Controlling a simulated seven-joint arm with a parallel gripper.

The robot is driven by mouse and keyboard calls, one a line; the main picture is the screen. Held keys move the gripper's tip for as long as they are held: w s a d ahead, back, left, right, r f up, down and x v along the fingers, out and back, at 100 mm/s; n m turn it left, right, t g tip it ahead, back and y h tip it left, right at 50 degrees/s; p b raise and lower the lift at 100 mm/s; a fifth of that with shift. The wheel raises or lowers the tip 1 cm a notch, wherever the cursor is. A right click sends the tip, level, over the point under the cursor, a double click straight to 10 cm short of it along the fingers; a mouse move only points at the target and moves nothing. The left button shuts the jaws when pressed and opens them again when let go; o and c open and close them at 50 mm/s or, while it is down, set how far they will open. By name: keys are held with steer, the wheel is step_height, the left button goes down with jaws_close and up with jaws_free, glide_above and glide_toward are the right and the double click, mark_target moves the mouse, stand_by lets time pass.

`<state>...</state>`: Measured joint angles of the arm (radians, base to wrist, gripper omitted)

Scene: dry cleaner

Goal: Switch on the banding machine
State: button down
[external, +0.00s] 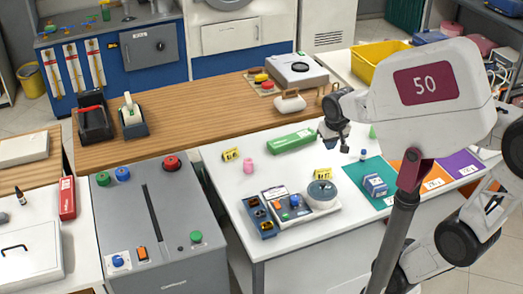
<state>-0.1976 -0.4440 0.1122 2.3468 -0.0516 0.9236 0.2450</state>
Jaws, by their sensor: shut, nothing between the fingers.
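A large grey machine (165,255) stands at the lower left, with a long dark slot in its top. It has blue, green and red buttons and an orange rocker switch (142,253) near its front edge; it looks like the banding machine, but I cannot read its label. The switch's setting is too small to tell. My gripper (343,147) is shut and empty above the white table, well to the right of this machine. Part of the gripper is hard to make out at this size.
The white table (225,185) holds a small device (288,203) with coloured buttons, a round grey-topped unit (322,193), a green box (292,141), a pink piece (248,166) and a blue box (375,185) on coloured mats. A red box (67,197) stands left of the grey machine.

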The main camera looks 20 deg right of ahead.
steer(key=w+a, duration=1)
steer(key=a, duration=0.4)
glide_above(141, 248)
steer(key=s, duration=0.3)
steer(key=s+x, duration=0.2)
steer(key=x, duration=0.7)
steer(key=s+x, duration=0.1)
steer(key=x, duration=0.8)
steer(key=shift+s+a+f, duration=0.15)
steer(key=shift+s+f, duration=0.15)
steer(key=shift+f, duration=0.3)
steer(key=x, duration=1.4)
steer(key=shift+s, duration=0.15)
steer(key=shift+f, duration=0.1)
steer(key=shift+f+g, duration=0.2)
steer(key=shift+g, duration=0.2)
